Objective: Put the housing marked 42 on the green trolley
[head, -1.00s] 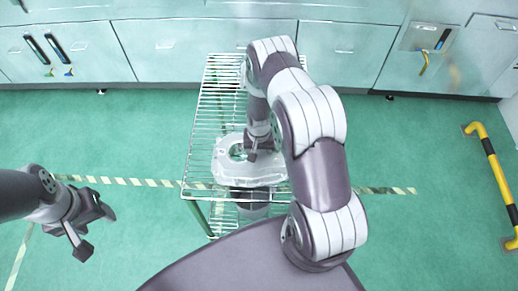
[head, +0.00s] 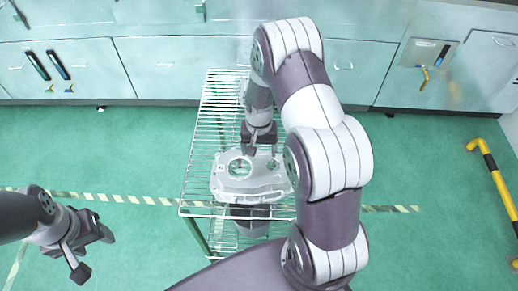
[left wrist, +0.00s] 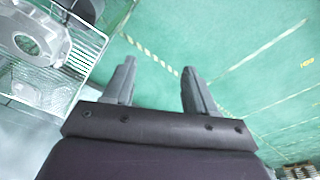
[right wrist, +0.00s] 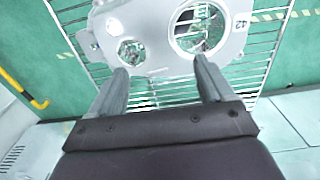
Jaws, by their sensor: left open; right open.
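The grey cast housing (head: 229,188) lies flat on the top wire shelf of the trolley (head: 208,130), which has green posts. It also shows in the left wrist view (left wrist: 52,32). In the right wrist view, a tag reading 42 sits on the rim of the housing (right wrist: 155,35). My right gripper (head: 259,150) is open and empty at the housing's far edge. In the right wrist view its fingers (right wrist: 162,75) point towards the housing, with nothing between them. My left gripper (head: 96,250) is open and empty over the floor, left of the trolley.
A dark object (head: 250,222) stands on the lower shelf, partly hidden. Cabinets (head: 165,66) line the back wall behind the trolley. A yellow and black rail (head: 494,175) stands at the far right. The green floor (head: 130,150) left of the trolley is clear.

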